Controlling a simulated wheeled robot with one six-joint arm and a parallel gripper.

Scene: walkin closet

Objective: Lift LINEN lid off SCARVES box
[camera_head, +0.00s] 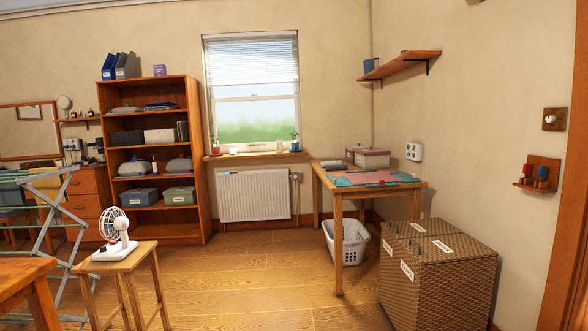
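My gripper is not in this view. No label here is large enough to read, so I cannot tell which box is SCARVES or which lid is LINEN. On the bookcase's low shelf sit a blue lidded box (139,198) and a green lidded box (180,197), both labelled. A large brown wicker hamper (440,285) at the right has closed lids with white labels.
A white laundry basket (347,243) is under the table. A stool (130,258) with a white fan (115,232) and a drying rack (48,225) stand at the left. Wooden floor (245,285) is clear in the middle. A radiator (253,196) is below the window.

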